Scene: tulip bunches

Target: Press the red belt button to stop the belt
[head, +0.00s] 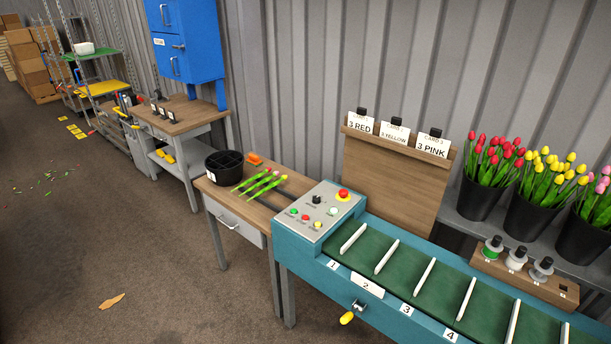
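The grey control panel (318,213) sits on the left end of the teal belt machine. A large red mushroom button (343,194) on a yellow ring is at its back right. The button labels are too small to read. The green belt (400,262) has white dividers and numbered slots. Neither of my grippers is in view.
A wooden side table (224,198) with a black pot (224,165) and several tulips (262,184) adjoins the belt's left end. A crank with a yellow handle (347,318) sticks out in front. Flower buckets (483,198) stand behind. The floor at front left is mostly clear.

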